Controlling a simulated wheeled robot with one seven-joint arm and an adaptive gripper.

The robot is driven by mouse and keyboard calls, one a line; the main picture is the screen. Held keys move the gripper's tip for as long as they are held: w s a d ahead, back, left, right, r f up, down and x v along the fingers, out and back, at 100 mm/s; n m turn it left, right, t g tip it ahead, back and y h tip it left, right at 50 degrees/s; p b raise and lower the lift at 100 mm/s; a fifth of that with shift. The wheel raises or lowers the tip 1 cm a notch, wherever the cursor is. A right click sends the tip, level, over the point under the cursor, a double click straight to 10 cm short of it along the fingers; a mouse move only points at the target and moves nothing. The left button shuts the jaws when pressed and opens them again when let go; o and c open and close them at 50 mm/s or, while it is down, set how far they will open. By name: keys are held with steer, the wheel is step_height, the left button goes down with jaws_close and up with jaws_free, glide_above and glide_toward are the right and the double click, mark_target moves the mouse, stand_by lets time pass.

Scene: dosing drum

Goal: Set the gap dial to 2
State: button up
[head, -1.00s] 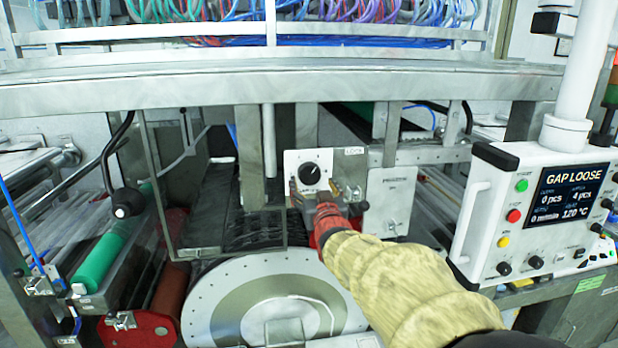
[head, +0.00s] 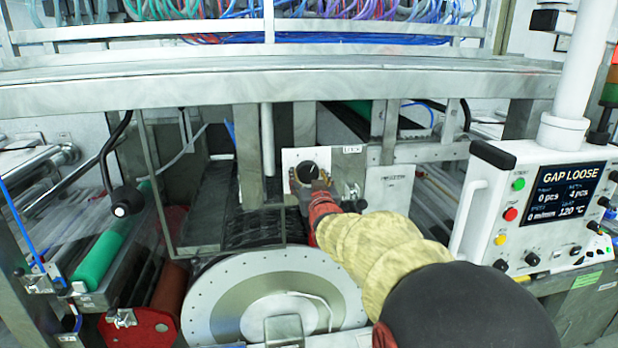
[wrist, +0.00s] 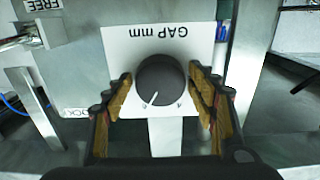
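The gap dial (wrist: 161,82) is a round dark knob with a white pointer line on a white plate marked "GAP mm" (wrist: 158,38). In the wrist view the plate appears upside down, and the pointer runs toward the lower left of the picture. My gripper (wrist: 162,98) is open, with one finger on each side of the knob and small gaps visible between. In the head view my gripper (head: 311,186) is at the dial (head: 307,172) and covers the plate's lower part. The scale numbers are mostly hidden or too small to read.
A control panel (head: 545,205) at the right has a screen reading "GAP LOOSE" (head: 563,174). A lock lever (head: 352,193) and a metal plate (head: 388,188) are right of the dial. A large round disc (head: 225,300) lies below. A steel beam (head: 280,90) crosses above.

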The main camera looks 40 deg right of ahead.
steer(key=c, duration=0.8)
steer(key=shift+o, duration=0.2)
